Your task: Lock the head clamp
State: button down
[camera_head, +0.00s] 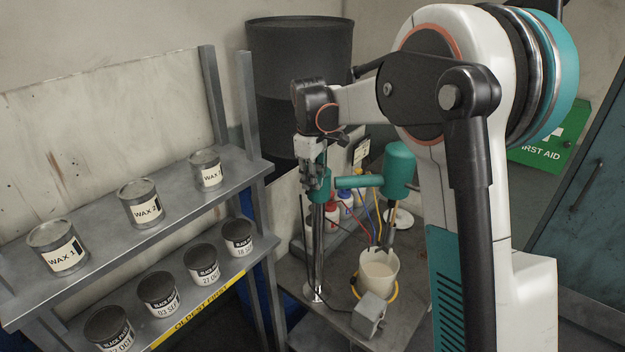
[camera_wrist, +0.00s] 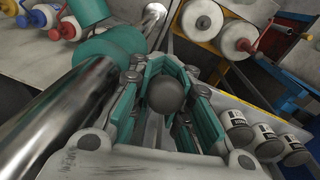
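A teal mixer head (camera_head: 398,165) sits on a horizontal teal arm, which joins a shiny upright metal column (camera_head: 318,250) through a teal collar (camera_head: 319,196). In the wrist view the column (camera_wrist: 55,125) runs up the left and the collar (camera_wrist: 110,48) is at the top. A dark round knob (camera_wrist: 167,95) lies between the teal finger pads of my gripper (camera_wrist: 166,75). The pads flank it closely; firm contact cannot be made out. In the head view my gripper (camera_head: 314,168) is at the collar and hides the knob. The lever and clamp position are hidden.
A white pot (camera_head: 379,272) stands below the mixer head, beside a grey box (camera_head: 369,315) and cables. Bottles with red and blue tops (camera_head: 345,198) stand behind. A shelf with wax tins (camera_head: 140,203) and dark cans (camera_head: 158,292) is at left.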

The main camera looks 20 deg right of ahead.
jog(key=shift+s, duration=0.1)
jog(key=s+d+f+t+y+b, duration=0.2)
jog(key=f+t+y+b, duration=0.4)
jog(key=t+b, duration=0.5)
jog(key=s+y+b, duration=0.1)
jog(key=y+b, duration=0.1)
jog(key=b, duration=0.5)
jog(key=shift+s+d+m, duration=0.15)
jog(key=shift+d+m, duration=0.1)
jog(key=shift+m, duration=0.05)
jog(key=shift+b, duration=0.3)
jog(key=c, duration=1.7)
grip_release()
jog(key=shift+o, duration=0.2)
jog(key=v, duration=0.7)
jog(key=shift+s, duration=0.3)
